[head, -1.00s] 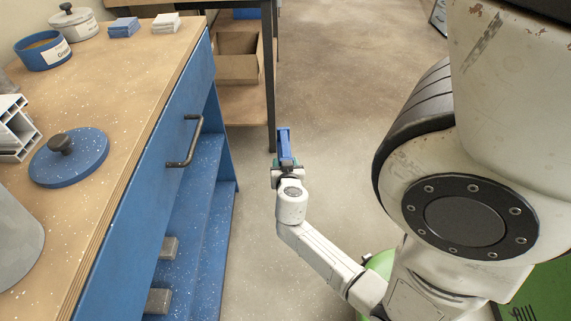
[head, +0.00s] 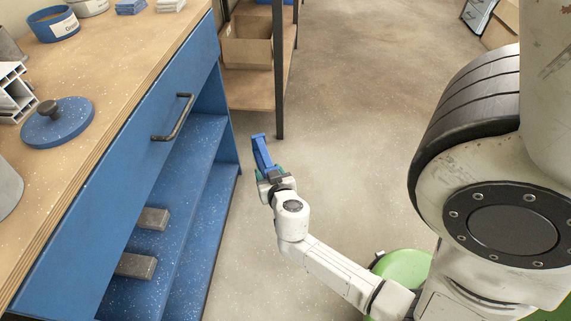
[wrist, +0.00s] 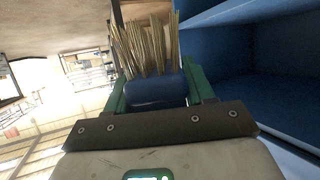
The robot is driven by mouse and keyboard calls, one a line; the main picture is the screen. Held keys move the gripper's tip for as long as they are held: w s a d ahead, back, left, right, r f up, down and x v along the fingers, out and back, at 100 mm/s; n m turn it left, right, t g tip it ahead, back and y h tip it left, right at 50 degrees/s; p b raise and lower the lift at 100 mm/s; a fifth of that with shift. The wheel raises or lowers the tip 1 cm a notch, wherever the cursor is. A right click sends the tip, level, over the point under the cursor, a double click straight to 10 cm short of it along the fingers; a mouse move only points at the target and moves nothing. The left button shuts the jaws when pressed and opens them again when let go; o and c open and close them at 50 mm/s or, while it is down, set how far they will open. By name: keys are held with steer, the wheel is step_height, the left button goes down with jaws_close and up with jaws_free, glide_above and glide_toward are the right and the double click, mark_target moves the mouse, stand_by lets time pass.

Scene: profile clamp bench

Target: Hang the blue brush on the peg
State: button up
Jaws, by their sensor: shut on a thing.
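The blue brush (head: 262,152) is held at the end of my arm, in front of the blue bench. In the wrist view its blue body (wrist: 157,90) lies between the two green fingers, with pale bristles (wrist: 148,45) pointing away from the camera. My gripper (head: 269,173) is shut on the brush. It is over the open floor, to the right of the bench's lower shelves. I cannot make out the peg in either view.
The blue bench (head: 110,165) with a dark drawer handle (head: 173,117) runs along the left. A blue lid (head: 58,122) and blue pot (head: 54,24) sit on top. Grey blocks (head: 136,266) lie on its lower shelf. A rack with a cardboard box (head: 247,53) stands behind.

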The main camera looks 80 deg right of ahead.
steer(key=w+a+n+t+y, duration=0.3)
steer(key=w+a+n+y, duration=0.2)
steer(key=w+a, duration=0.7)
steer(key=w+a+r+n+t+y, duration=0.1)
steer(key=w+a+n+t+y, duration=0.2)
steer(key=w+a, duration=1)
steer(key=shift+a+r+n+t+y, duration=0.25)
steer(key=shift+a+n+t+y, duration=0.15)
steer(key=shift+a+n+y, duration=2.05)
steer(key=shift+a+m+h, duration=0.45)
steer(key=shift+h, duration=0.2)
